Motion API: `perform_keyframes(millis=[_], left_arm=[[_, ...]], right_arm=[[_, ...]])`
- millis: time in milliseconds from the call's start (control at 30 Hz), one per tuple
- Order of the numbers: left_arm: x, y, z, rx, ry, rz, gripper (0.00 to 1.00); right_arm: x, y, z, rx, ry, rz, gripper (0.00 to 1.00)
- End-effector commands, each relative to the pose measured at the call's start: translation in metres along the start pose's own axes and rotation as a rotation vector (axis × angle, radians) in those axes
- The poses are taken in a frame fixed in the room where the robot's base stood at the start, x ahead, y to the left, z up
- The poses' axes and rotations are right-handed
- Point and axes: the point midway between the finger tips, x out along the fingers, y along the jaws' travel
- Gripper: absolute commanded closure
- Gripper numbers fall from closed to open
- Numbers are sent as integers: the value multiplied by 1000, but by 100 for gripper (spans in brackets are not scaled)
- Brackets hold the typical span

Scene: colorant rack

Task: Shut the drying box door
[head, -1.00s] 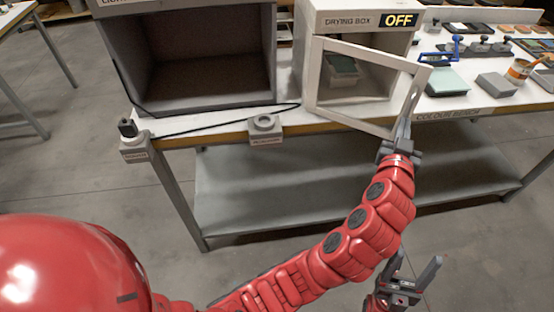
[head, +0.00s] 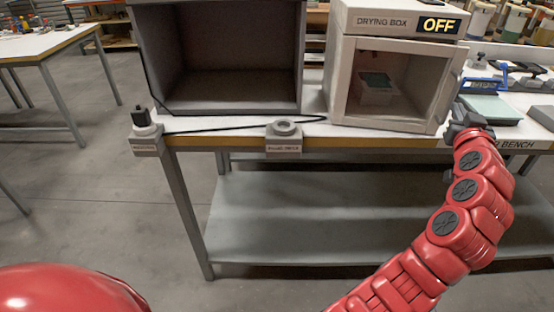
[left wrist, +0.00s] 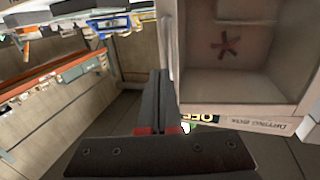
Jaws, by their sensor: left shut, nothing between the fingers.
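The drying box (head: 400,20) stands on the bench, its display reading OFF. Its pale-framed clear door (head: 385,125) lies across the front, flush or nearly so; I cannot tell if a small gap remains. A small device with a dark green top (head: 376,88) shows inside. My left gripper (head: 463,115) is at the box's lower right front edge, its fingers mostly hidden in the head view. In the left wrist view the shut, empty fingers (left wrist: 160,85) are beside the box's edge; contact is unclear. My right gripper is out of view.
A dark open light booth (head: 220,60) stands left of the box. Trays and tools (head: 490,105) lie right of my left gripper. The lower shelf (head: 300,215) is bare.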

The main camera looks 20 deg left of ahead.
Motion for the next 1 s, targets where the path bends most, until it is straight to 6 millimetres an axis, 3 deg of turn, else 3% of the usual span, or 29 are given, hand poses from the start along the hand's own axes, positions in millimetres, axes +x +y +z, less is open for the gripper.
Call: perform_keyframes(millis=[33,400,1000], left_arm=[[8,0,5,1,-5,-4,100],[45,2,3,-1,-5,-3,100],[54,4,-1,1,-2,2,100]], right_arm=[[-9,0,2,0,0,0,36],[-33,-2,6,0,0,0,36],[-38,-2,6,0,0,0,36]])
